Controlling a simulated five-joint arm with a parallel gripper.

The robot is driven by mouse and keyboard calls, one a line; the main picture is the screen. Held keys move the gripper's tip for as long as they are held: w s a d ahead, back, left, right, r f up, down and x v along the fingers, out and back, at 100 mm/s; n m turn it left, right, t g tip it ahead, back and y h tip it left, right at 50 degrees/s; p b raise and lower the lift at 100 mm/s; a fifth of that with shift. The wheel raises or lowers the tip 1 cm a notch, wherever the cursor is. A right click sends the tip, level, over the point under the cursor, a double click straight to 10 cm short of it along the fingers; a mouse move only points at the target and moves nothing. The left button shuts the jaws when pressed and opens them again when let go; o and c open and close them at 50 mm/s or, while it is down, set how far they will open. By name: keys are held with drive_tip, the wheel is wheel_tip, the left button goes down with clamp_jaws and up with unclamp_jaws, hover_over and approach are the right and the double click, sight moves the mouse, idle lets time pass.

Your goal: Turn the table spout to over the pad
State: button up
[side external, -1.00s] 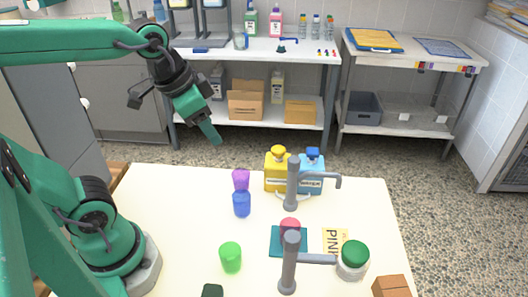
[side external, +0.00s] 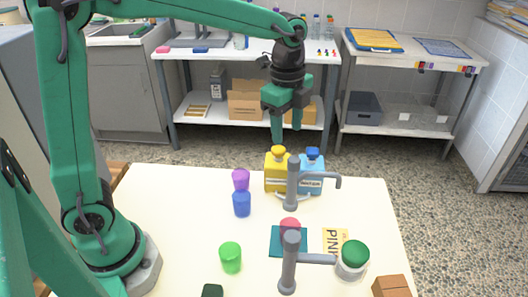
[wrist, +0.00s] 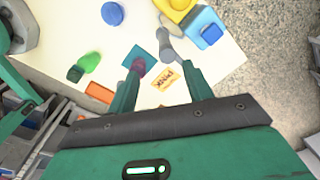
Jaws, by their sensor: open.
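Two grey spouts stand on the white table in the side external view. The rear spout (side external: 292,184) stands in front of the bottles, its arm pointing right with a bent-down end. The front spout (side external: 289,264) has its arm pointing right, toward a green-lidded jar (side external: 352,260). My gripper (side external: 287,132) is open and empty, pointing down above the table's far edge, apart from both spouts.
A yellow bottle (side external: 275,174) and a blue bottle (side external: 312,176) stand behind the rear spout. A yellow card (side external: 335,241) lies right of the pad. A brown box (side external: 391,287) sits front right.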

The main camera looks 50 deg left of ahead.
sight(294, 159)
drive_tip(key=shift+w+d+f+m+g, duration=0.3)
drive_tip(key=shift+w+d+f+m, duration=0.35)
drive_tip(key=shift+w+m, duration=0.2)
drive_tip(key=shift+f, duration=0.1)
drive_tip(key=shift+f, duration=3.9)
clamp_jaws()
